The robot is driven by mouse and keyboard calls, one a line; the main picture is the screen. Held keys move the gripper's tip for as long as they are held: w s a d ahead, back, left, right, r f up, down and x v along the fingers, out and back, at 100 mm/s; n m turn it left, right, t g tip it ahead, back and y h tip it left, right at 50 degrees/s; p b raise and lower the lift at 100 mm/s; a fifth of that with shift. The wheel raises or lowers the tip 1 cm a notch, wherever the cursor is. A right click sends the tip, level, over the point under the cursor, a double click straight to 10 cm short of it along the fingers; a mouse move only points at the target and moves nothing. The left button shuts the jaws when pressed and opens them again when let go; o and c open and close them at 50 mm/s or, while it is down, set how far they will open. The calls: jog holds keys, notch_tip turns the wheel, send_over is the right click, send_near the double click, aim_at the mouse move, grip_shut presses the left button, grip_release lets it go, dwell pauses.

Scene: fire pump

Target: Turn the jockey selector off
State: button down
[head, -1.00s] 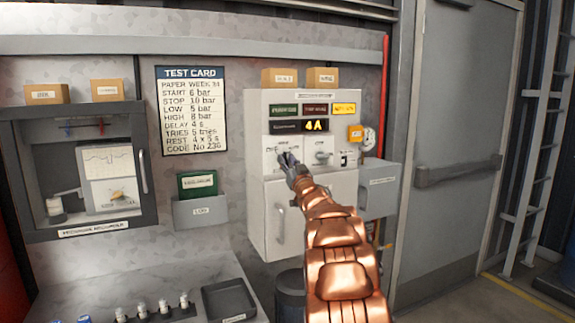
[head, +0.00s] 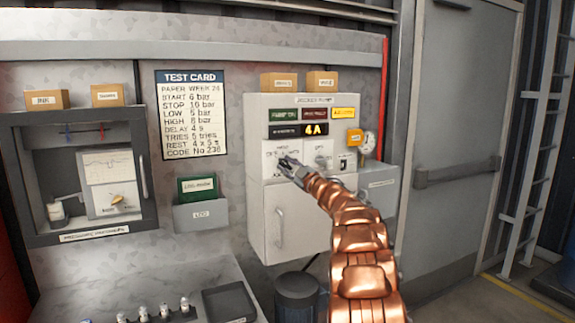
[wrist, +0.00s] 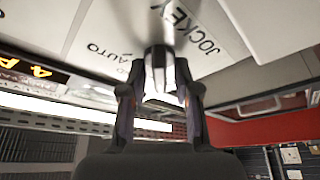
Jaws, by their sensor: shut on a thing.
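The jockey pump panel (head: 325,100) is a white cabinet on the wall, with lamps and an amber display reading "4A". My gripper (head: 287,163) is at the left control on its face and hides most of that control in the head view. The knob's exact pointing direction cannot be told.
A second control (head: 323,156) sits right of my gripper. A test card (head: 191,115), log holder (head: 201,215) and recorder case (head: 150,185) are to the left. A bin (head: 297,300) stands below.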

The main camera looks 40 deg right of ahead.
jog(key=shift+r+n, duration=0.1)
jog(key=shift+n, duration=0.5)
jog(key=c, duration=1.2)
grip_release()
jog(key=shift+w, duration=0.1)
jog(key=shift+s+d+f, duration=0.1)
jog(key=shift+s+f, duration=0.2)
jog(key=shift+s, duration=0.4)
jog(key=v, duration=1)
jog(key=shift+s+r, duration=0.15)
jog(key=shift+s, duration=0.2)
